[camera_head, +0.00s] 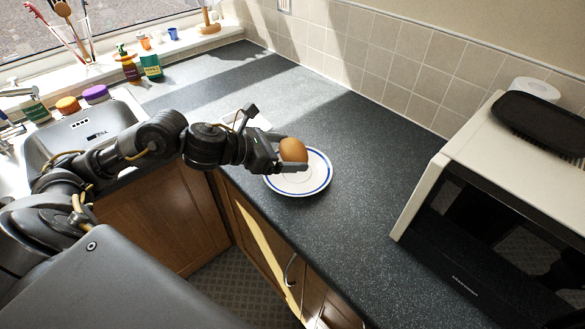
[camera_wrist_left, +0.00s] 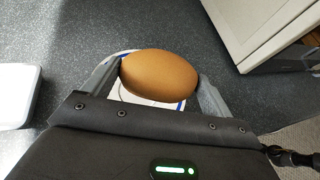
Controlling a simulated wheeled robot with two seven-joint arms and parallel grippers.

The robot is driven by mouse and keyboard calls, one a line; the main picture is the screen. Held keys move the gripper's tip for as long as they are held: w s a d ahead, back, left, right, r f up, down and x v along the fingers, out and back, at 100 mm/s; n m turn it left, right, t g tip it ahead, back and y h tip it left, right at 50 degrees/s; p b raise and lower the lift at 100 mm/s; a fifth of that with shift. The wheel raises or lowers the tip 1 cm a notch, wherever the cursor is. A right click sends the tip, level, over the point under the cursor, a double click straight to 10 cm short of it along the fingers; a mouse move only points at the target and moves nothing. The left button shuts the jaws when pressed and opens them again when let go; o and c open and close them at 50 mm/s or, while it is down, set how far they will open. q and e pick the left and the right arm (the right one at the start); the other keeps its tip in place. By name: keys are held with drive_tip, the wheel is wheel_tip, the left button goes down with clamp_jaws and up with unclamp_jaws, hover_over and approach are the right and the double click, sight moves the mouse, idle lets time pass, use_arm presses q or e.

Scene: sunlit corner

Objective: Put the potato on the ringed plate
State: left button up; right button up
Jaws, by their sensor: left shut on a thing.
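The potato (camera_head: 293,150) is brown and oval. My left gripper (camera_head: 291,158) is shut on it, with a finger on each side in the left wrist view, where the potato (camera_wrist_left: 159,76) fills the space between the fingers. The ringed plate (camera_head: 313,185) is white with a blue ring near its rim and lies on the dark counter. The potato is over the plate; I cannot tell whether it touches it. In the left wrist view the plate (camera_wrist_left: 125,95) is mostly hidden behind the potato and gripper. My right gripper is not in view.
A microwave (camera_head: 480,225) with a black tray (camera_head: 545,125) on top stands at the right. A sink (camera_head: 85,135) and several bottles (camera_head: 150,65) are at the left. A white item (camera_head: 246,124) lies behind my left gripper. The counter behind the plate is clear.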

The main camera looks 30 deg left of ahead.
sight(292, 154)
use_arm(q)
drive_tip(key=w+f, duration=0.3)
drive_tip(key=shift+w+a+f, duration=0.1)
drive_tip(key=shift+a+f, duration=0.1)
drive_tip(key=shift+f, duration=0.1)
wheel_tip(292, 154, down, 3)
drive_tip(key=shift+w+f+p, duration=0.15)
drive_tip(key=shift+f+p, duration=0.05)
drive_tip(key=shift+p, duration=0.5)
drive_tip(key=shift+f, duration=0.2)
drive_tip(key=o, duration=0.7)
drive_tip(key=shift+b, duration=0.35)
drive_tip(key=shift+c, duration=0.2)
drive_tip(key=shift+o, duration=1.4)
